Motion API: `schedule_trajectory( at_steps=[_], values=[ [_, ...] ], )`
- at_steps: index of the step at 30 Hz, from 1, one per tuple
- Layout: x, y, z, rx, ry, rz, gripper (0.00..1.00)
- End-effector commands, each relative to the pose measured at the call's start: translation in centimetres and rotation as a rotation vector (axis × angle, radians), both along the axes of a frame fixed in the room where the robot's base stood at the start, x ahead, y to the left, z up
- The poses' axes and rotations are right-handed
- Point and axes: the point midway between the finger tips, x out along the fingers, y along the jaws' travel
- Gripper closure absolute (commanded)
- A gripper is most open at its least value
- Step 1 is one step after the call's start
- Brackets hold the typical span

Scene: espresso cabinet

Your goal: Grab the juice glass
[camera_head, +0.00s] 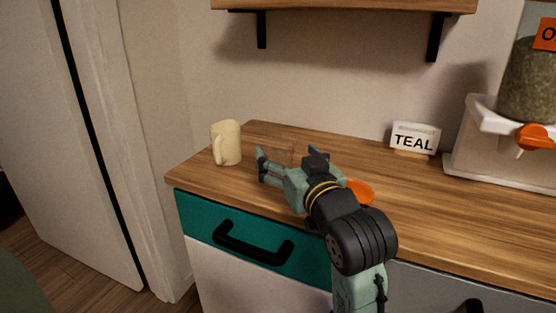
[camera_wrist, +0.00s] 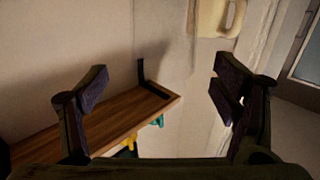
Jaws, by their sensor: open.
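A faint, clear, see-through shape (camera_head: 283,148) stands on the wooden counter by my fingers in the head view; it looks like the juice glass, but its outline is hard to make out. My gripper (camera_head: 284,159) is open, low over the counter and pointing left. The see-through shape appears at or just beyond the gap between the fingers; I cannot tell exactly how deep it sits. In the wrist view the two dark fingers (camera_wrist: 160,88) are spread wide, and no glass shows clearly between them.
A cream mug (camera_head: 230,142) stands left of my fingers; it also shows in the wrist view (camera_wrist: 210,18). An orange object (camera_head: 360,191) is partly hidden behind my wrist. A TEAL sign (camera_head: 414,138) and a white dispenser (camera_head: 480,153) stand right. A shelf (camera_head: 345,5) hangs above.

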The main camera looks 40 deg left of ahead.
Motion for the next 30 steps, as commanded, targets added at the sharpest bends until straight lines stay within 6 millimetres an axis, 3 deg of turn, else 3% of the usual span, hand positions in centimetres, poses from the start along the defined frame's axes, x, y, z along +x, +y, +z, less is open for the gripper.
schedule_trajectory(
  at_steps=[12, 21, 30],
  values=[
    [2.1, 4.4, -0.2, 0.000, 0.000, 0.001, 0.19],
    [2.4, 4.8, -0.3, 0.000, -0.001, -0.001, 0.19],
    [2.4, 4.8, -0.3, 0.001, -0.001, -0.001, 0.38]
  ],
)
